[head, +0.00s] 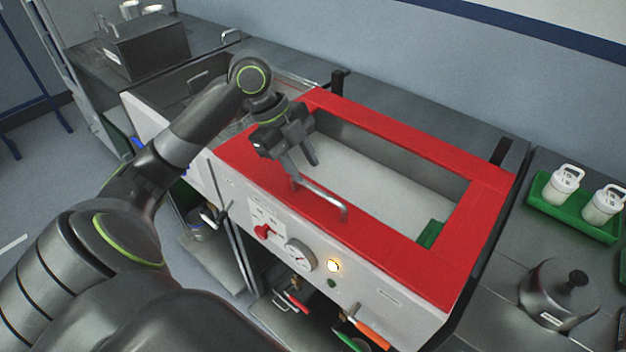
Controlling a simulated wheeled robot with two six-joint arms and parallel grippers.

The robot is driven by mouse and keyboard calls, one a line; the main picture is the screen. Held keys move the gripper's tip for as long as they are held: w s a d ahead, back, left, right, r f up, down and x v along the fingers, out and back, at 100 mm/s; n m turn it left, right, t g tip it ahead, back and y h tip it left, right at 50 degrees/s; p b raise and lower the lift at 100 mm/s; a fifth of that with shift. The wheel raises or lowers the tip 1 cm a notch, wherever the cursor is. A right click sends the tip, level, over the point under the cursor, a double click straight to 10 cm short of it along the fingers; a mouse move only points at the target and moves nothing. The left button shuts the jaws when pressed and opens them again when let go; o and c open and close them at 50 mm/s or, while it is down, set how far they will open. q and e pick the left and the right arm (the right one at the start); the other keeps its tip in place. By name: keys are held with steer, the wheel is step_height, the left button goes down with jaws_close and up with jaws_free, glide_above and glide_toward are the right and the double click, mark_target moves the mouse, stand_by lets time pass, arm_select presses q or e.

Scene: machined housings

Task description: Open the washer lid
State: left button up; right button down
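The washer (222,183) is a pale metal box with a red lid (390,246) lying flat on top, so the lid looks closed. Its middle shows a pale basin interior (385,185); I cannot tell if there is clear glass over it. A silver bar handle (332,201) stands at the lid's front edge. My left gripper (305,172) points down just above and behind the handle's left end. Its two fingers are apart with nothing visible between them. I cannot tell if a finger touches the handle. My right gripper is not in view.
The washer front has a red knob (263,231), a gauge (300,255) and a lit lamp (333,265). A dark box (146,48) stands at back left.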

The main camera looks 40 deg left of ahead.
mark_target(317, 190)
arm_select(q)
steer(key=shift+x, duration=2.75)
steer(key=shift+c, duration=0.2)
jaws_close()
